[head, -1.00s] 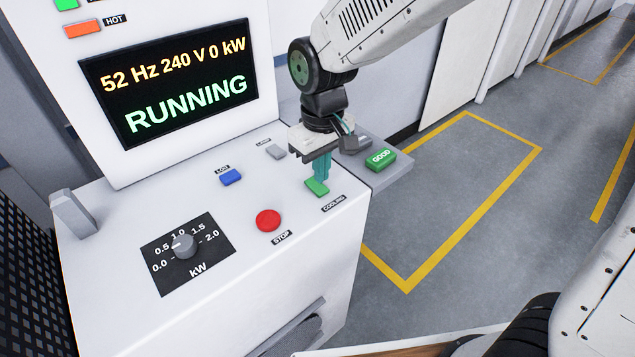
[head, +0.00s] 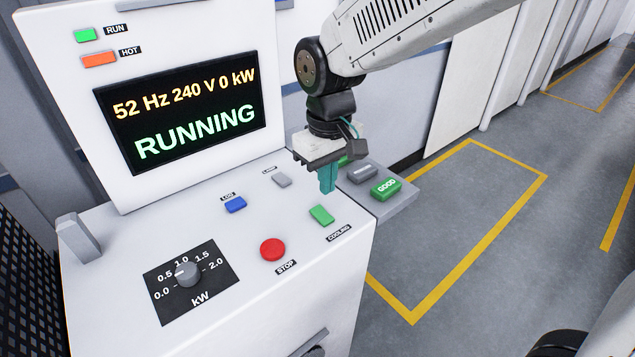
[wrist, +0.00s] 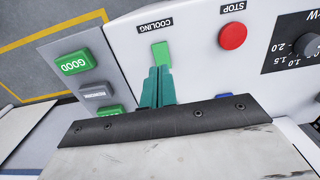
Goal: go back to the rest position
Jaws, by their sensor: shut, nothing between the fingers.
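My gripper (head: 327,190) is above the sloped control panel in the head view, near the green COOLING button (head: 321,215). Its teal fingers are together with nothing between them. In the head view a gap shows between the fingertips and the button. In the wrist view the shut fingers (wrist: 158,72) point toward the COOLING button (wrist: 161,53), which shows just beyond the tips. The display (head: 185,120) reads RUNNING, 52 Hz, 240 V, 0 kW.
The panel also carries a red STOP button (head: 272,249), a blue LOG button (head: 235,204), a grey LAMP button (head: 282,180) and a kW knob (head: 187,274). A side shelf holds a green GOOD button (head: 386,188) and a grey one (head: 362,174). Open floor lies right.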

